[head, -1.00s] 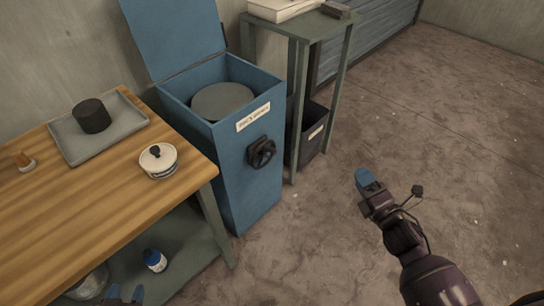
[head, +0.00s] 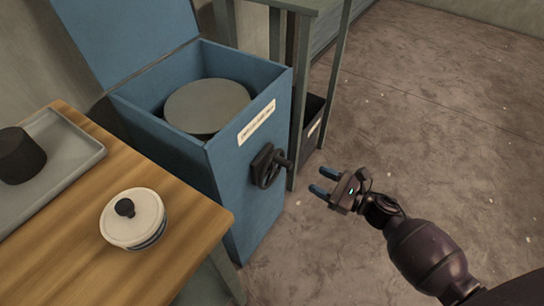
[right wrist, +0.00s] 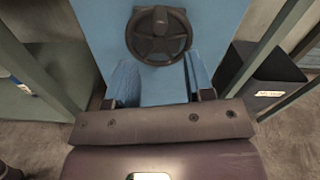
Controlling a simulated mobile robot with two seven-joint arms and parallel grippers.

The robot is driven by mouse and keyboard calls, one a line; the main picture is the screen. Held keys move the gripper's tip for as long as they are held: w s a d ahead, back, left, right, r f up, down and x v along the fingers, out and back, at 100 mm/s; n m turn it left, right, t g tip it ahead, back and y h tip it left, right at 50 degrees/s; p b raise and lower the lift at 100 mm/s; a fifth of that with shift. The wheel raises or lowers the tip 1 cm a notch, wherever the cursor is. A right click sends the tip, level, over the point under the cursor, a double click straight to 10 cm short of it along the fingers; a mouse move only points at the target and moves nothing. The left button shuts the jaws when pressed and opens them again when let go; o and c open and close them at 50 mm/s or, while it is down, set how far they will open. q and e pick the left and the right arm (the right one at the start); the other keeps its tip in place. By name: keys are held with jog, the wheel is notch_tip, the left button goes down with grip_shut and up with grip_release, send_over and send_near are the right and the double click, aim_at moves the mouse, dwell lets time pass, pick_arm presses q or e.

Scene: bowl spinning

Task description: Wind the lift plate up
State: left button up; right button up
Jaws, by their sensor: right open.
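The grey round lift plate (head: 207,104) sits inside the open-topped blue cabinet (head: 262,192), below its rim. A black handwheel (head: 267,168) with a knob is mounted on the cabinet's front, under a white label. My right gripper (head: 323,180) is open and empty, a short way in front of the handwheel, with blue fingers pointing at it. In the right wrist view the handwheel (right wrist: 158,35) is just ahead of the two spread fingers (right wrist: 158,82), with a gap between. My left gripper is not in the head view now.
A wooden bench (head: 60,255) stands at left with a white lidded pot (head: 133,222) and a grey tray (head: 75,160) holding a dark cylinder (head: 18,158). A green-grey stand (head: 339,75) and dark bin (head: 313,125) are beside the cabinet. The floor at right is clear.

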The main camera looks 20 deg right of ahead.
aim_at(291, 166)
jog(key=x, duration=1)
jog(key=shift+w+a+b, duration=0.3)
jog(key=shift+b, duration=0.05)
grip_shut()
